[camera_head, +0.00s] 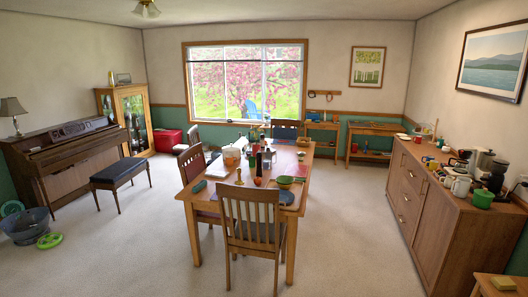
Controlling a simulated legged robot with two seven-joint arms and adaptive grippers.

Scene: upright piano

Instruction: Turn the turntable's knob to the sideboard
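A long wooden sideboard (462,240) runs along the right wall, with drawers and doors on its front. On its top stand a coffee maker, a white jug, a green cup (482,199) and other small items. I cannot make out a turntable or its knob at this size. Neither of my grippers is in view.
A dining table (205,208) with bowls and bottles fills the middle, with chairs such as the near one (250,232) around it. An upright piano (75,160) and bench (118,174) stand left. Open carpet (350,235) lies between table and sideboard.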

